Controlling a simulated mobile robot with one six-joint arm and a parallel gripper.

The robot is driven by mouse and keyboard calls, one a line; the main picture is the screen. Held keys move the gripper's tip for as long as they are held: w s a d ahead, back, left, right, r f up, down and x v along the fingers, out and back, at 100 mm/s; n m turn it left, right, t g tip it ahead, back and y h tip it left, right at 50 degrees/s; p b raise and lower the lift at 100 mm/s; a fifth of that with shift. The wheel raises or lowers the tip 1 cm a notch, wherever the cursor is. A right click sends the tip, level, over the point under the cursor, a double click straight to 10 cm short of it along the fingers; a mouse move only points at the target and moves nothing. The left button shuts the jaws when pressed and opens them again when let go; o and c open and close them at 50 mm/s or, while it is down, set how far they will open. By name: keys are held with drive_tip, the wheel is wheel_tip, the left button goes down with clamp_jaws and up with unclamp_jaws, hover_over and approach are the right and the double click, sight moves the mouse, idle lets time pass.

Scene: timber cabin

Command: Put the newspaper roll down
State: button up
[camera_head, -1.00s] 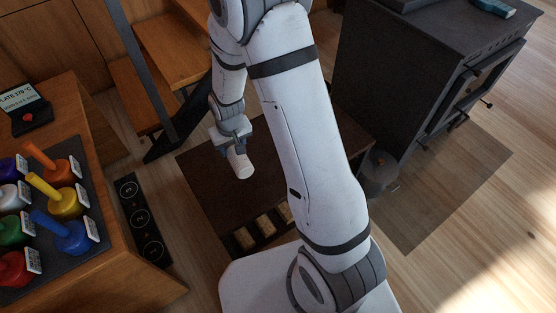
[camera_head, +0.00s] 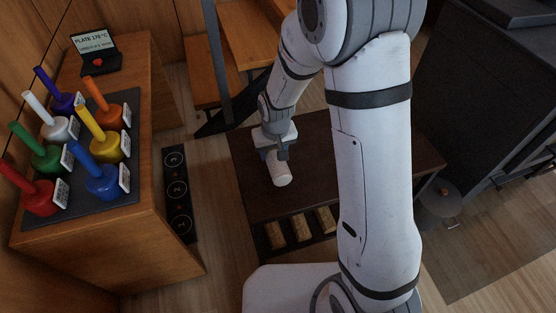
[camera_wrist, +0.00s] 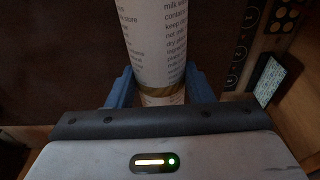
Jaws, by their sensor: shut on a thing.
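The newspaper roll (camera_head: 280,171) is a pale, whitish cylinder over the dark brown tabletop of a low bench (camera_head: 310,165). In the wrist view the roll (camera_wrist: 152,45) shows printed text and a tan band near the jaws. My gripper (camera_head: 276,146) is shut on the roll, with a blue finger on each side of it in the wrist view (camera_wrist: 160,90). The dark surface lies behind the roll. I cannot tell whether the roll touches the bench top.
Several log-like rolls (camera_head: 299,227) sit on the bench's lower shelf. A wooden counter (camera_head: 150,225) with several coloured, tagged handled pieces stands at left. A black stove (camera_head: 480,100) and a grey bucket (camera_head: 440,200) are at right. Bare bench top surrounds the roll.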

drive_tip(key=shift+f+b, duration=0.55)
drive_tip(key=shift+f, duration=1.4)
drive_tip(key=shift+f, duration=0.15)
drive_tip(key=o, duration=1)
drive_tip(key=shift+o, duration=0.2)
